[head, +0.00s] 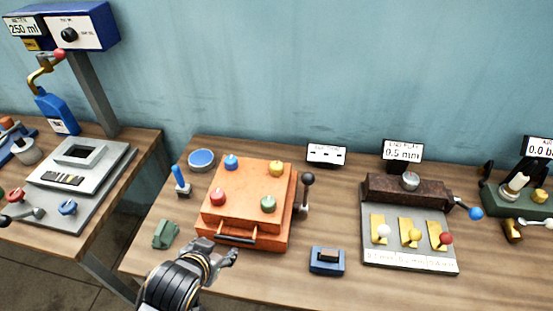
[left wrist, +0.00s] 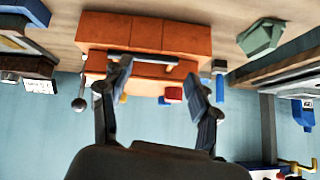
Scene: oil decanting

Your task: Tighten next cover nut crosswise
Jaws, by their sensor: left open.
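An orange box (head: 245,236) stands on the wooden table. Its cover (head: 243,190) carries coloured nuts: blue (head: 231,162), yellow (head: 276,168), red (head: 218,197) and green (head: 268,204). A dark handle (head: 234,239) runs along its front. My left gripper (head: 222,252) is open and empty in front of the box, near its lower left side. In the left wrist view, the open fingers (left wrist: 158,73) point toward the orange box (left wrist: 165,32), with the red nut (left wrist: 173,94) between them. I cannot tell whether a finger touches the box. My right gripper is not in view.
A lever with a dark ball (head: 308,178) stands right of the box. A blue-handled tool (head: 181,181), a blue dish (head: 202,160) and a green block (head: 165,234) lie left. A dark blue block (head: 327,260) and a switch panel (head: 410,250) are right.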

